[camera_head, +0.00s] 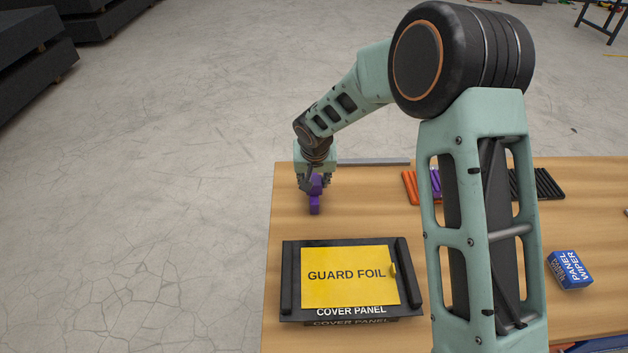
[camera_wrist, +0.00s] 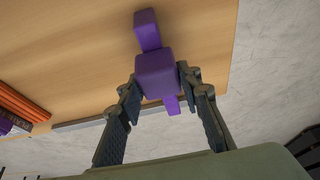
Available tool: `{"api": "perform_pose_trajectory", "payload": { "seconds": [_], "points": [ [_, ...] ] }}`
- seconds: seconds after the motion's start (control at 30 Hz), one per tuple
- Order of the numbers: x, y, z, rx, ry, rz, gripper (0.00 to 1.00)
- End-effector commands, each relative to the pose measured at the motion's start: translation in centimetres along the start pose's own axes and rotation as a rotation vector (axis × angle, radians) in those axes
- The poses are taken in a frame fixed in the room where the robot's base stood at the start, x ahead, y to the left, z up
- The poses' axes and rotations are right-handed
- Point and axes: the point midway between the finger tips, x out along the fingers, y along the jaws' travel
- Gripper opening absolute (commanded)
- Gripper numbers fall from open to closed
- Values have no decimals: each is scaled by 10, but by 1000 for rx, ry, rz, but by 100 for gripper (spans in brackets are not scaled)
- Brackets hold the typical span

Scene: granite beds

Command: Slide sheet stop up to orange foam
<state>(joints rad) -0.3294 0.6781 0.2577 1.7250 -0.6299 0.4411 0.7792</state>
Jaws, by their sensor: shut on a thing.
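My gripper (camera_head: 315,184) is shut on a purple piece (camera_head: 314,205) near the far left corner of the table. In the wrist view my gripper (camera_wrist: 162,88) has its fingers on both sides of the purple piece (camera_wrist: 157,72), which has a thick block in the middle and a narrower bar sticking out at each end. Several orange foam sticks (camera_head: 409,188) lie to the right, partly hidden by my arm; they also show at the left edge of the wrist view (camera_wrist: 22,104). No label marks the sheet stop, so I cannot tell if it is the purple piece.
A black cover panel (camera_head: 410,292) with yellow guard foil (camera_head: 349,277) lies nearer. A grey strip (camera_head: 374,161) runs along the far edge. Purple sticks (camera_head: 435,181), black sticks (camera_head: 537,184) and a blue wiper box (camera_head: 570,270) lie right. Table between panel and gripper is clear.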

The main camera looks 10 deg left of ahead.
Motion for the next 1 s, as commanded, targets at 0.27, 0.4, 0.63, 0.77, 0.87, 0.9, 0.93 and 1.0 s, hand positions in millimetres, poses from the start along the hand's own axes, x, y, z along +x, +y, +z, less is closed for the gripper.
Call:
{"api": "perform_pose_trajectory", "payload": {
  "seconds": [0.27,0.4,0.63,0.77,0.87,0.9,0.93,1.0],
  "points": [
    [0,0,0,0,0,0,0],
    [0,3,0,1,0,1,0],
    [0,38,0,6,-2,3,0],
    [-1,74,0,8,-3,4,0],
    [-2,106,0,9,-3,5,0],
    [-2,119,0,10,-3,4,0],
    [-2,128,0,10,-3,4,0],
    [-3,149,0,10,-3,3,0]
  ]
}}
